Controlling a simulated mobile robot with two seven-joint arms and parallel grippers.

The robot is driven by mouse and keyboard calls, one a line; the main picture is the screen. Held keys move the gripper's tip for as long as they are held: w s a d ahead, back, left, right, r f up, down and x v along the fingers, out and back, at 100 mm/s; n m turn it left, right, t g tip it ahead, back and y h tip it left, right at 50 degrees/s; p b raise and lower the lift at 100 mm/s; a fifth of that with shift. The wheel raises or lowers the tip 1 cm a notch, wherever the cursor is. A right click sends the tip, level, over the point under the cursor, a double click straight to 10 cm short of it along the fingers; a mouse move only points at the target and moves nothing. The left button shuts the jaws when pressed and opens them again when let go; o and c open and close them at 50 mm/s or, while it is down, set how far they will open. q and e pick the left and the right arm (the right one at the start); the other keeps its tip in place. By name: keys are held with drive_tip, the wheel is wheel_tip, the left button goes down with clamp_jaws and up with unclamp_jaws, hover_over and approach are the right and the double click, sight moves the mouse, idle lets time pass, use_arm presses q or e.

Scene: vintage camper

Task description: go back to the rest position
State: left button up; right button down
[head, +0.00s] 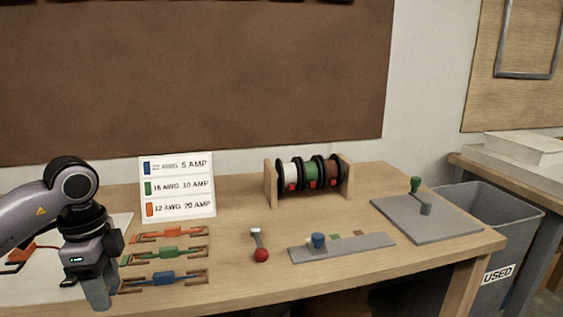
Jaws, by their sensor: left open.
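My left gripper (97,290) is in the head view at the lower left, pointing down at the front left of the workbench (228,290). It is open, and I see nothing held in it. A blue wire piece (163,279) lies just right of its fingers; I cannot tell whether they touch. A green wire piece (168,253) and an orange wire piece (172,233) lie behind the blue one. My left forearm and wrist hide part of the bench's left end. My right gripper is not in view.
An amp chart (178,187) stands behind the wire pieces. A spool rack (347,177), a red-knobbed lever (261,254), a grey strip with a blue knob (350,248) and a grey plate (455,220) stand rightward. A grey bin (515,212) is beyond the bench. The front middle is clear.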

use_arm(q)
drive_tip(key=s+d+f+m+g+h, duration=0.1)
drive_tip(key=s+d+f+m+h, duration=0.25)
drive_tip(key=d, duration=0.45)
drive_tip(key=s+d+f+m+g+h, duration=0.1)
drive_tip(key=s+d+f+m+h, duration=0.15)
drive_tip(key=d+h, duration=0.45)
drive_tip(key=s+d+r+t+h, duration=0.2)
drive_tip(key=d+r+t+h, duration=0.2)
drive_tip(key=d+h, duration=0.6)
drive_tip(key=w+a+f+n+t+y, duration=0.2)
drive_tip(key=a+f+n+t+y, duration=0.8)
drive_tip(key=f+n+t+y, duration=0.45)
drive_tip(key=s+a+f+n+g+y, duration=0.2)
drive_tip(key=s+f+g, duration=0.1)
drive_tip(key=s+f, duration=0.3)
drive_tip(key=s+a+f+n+g+y, duration=0.1)
drive_tip(key=s+a+f+n+g, duration=0.1)
drive_tip(key=s+f, duration=0.5)
drive_tip(key=shift+a+g+y, duration=0.4)
drive_tip(key=shift+a+g, duration=0.05)
drive_tip(key=shift+a, duration=0.3)
